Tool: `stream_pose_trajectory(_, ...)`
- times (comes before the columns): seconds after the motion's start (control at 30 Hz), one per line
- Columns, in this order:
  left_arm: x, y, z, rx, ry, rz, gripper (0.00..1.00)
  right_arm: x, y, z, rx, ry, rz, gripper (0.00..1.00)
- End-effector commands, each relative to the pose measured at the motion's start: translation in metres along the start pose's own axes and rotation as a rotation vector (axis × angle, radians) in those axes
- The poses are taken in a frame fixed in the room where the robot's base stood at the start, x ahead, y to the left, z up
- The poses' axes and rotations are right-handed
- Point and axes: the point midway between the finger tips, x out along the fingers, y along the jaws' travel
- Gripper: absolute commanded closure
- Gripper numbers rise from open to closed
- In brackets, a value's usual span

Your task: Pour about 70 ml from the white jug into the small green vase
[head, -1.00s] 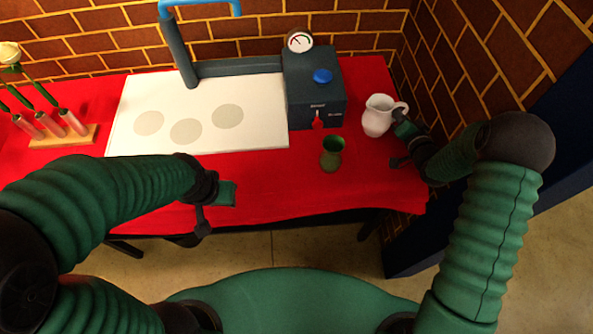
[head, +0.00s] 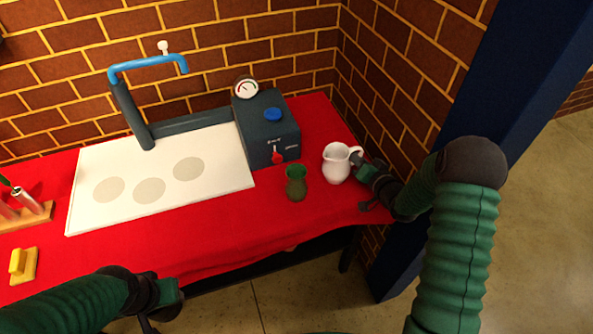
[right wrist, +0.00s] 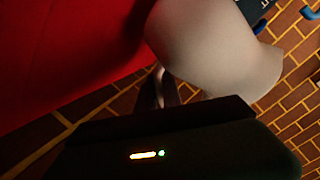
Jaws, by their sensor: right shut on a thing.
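The white jug (head: 337,164) is upright at the right of the red table, with its handle to the right. My right gripper (head: 362,166) is shut on the handle. I cannot tell whether the jug's base touches the cloth. In the right wrist view the jug's pale body (right wrist: 215,45) fills the top middle, and the grip itself is dark. The small green vase (head: 296,183) stands upright just left of the jug, apart from it. My left gripper (head: 168,296) is low at the table's front, away from both; its finger gap is unclear.
A dark box with gauge and blue knob (head: 268,128) stands behind the vase. A white board (head: 160,190) with grey circles and a blue-topped pipe (head: 148,66) are left. A yellow block (head: 22,264) lies far left. A brick wall (head: 400,100) closes the right side.

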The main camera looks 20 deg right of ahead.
Motion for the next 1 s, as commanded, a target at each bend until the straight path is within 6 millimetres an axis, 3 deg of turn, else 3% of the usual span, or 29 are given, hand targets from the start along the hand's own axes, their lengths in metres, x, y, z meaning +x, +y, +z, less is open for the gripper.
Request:
stream_pose_trajectory(0.27,0.007,0.0,0.002,-0.001,0.0,0.0,0.64,-0.004,-0.01,-0.011,-0.14,0.024,0.019,1.0)
stream_pose_trajectory(1.0,0.005,0.0,0.001,-0.001,0.0,0.0,0.64,-0.019,-0.081,-0.036,-0.611,0.097,0.103,1.0)
